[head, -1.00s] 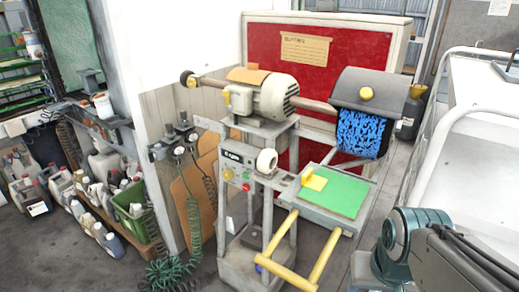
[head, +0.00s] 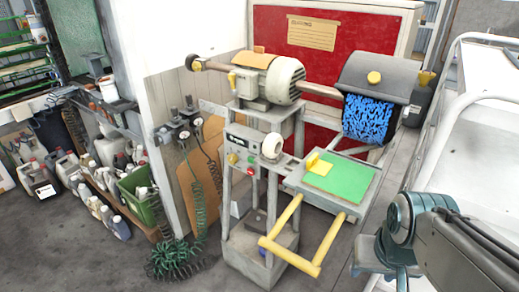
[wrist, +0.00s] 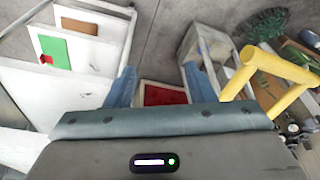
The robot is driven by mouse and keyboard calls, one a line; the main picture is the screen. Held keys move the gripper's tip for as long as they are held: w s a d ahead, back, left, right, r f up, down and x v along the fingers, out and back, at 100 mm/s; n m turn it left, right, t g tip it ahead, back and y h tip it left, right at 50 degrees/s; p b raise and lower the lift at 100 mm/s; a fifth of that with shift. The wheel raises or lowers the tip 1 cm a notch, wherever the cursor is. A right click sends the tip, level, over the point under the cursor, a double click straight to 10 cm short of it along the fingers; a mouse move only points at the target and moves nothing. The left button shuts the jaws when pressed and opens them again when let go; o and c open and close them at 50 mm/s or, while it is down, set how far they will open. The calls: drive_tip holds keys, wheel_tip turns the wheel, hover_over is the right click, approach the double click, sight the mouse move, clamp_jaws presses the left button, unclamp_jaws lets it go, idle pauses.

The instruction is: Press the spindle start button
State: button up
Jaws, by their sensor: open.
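The buffing machine stands in the middle of the head view. Its control panel (head: 241,152) is on the front of the frame, below the motor (head: 266,78). The panel carries small coloured buttons, among them a green one (head: 252,160); their labels are too small to read. In the wrist view my gripper (wrist: 162,86) is open, with two blue fingers apart and nothing between them. In the head view my arm is at the lower right, with a clear gap to the panel; the fingers cannot be made out there.
A yellow bar handle (head: 292,262) juts out in front of the machine, below the green-topped table (head: 337,178). A blue brush (head: 368,118) hangs under its hood at the right. White railing and benches (head: 480,120) stand close on the right. Grey floor is open at lower left.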

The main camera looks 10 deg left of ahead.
clamp_jaws()
idle(1.9)
